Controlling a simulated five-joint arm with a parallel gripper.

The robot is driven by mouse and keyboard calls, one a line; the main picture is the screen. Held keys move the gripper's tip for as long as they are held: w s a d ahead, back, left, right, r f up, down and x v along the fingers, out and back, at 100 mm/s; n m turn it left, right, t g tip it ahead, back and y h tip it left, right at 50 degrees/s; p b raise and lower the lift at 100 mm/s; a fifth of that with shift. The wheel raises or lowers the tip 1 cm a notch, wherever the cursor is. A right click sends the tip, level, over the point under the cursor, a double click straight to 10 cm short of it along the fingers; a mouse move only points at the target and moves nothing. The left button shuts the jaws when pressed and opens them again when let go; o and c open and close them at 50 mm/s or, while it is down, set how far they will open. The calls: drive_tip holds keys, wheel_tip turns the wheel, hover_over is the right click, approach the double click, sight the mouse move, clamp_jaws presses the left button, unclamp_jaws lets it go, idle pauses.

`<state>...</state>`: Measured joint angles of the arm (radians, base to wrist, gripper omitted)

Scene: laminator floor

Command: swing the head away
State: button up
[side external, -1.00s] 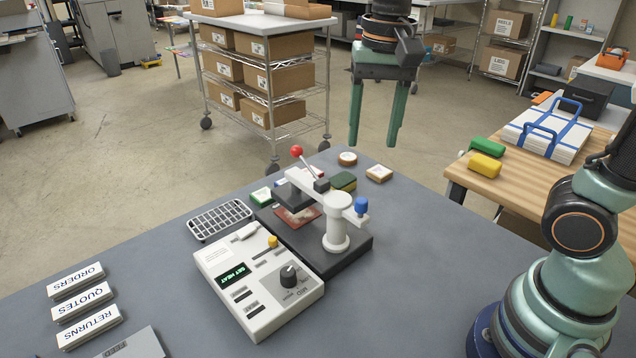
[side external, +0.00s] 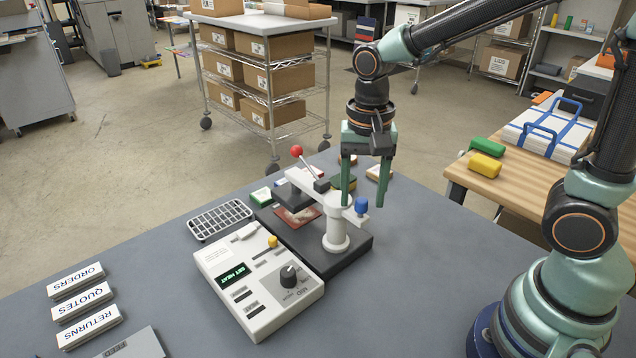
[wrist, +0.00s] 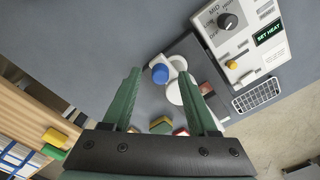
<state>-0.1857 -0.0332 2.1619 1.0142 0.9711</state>
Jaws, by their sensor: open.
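The press head (side external: 293,196) is a dark plate on a white swing arm (side external: 318,186) that turns on a white post (side external: 337,232). The arm carries a lever with a red ball (side external: 296,151) and, at its other end, a blue knob (side external: 361,205). The head sits over part of a reddish piece (side external: 297,215) on the dark base (side external: 352,250). My gripper (side external: 364,202) points down, open and empty, near the post side of the arm. In the wrist view the blue knob (wrist: 160,73) shows between my green fingers (wrist: 163,100). Contact cannot be told.
A white control box (side external: 259,280) with a "SET HEAT" display stands left of the press. A wire rack (side external: 220,219) lies behind it. Small patches and a sponge sit behind the press.

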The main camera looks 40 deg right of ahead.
drive_tip(key=shift+f, duration=0.2)
clamp_jaws()
idle(1.4)
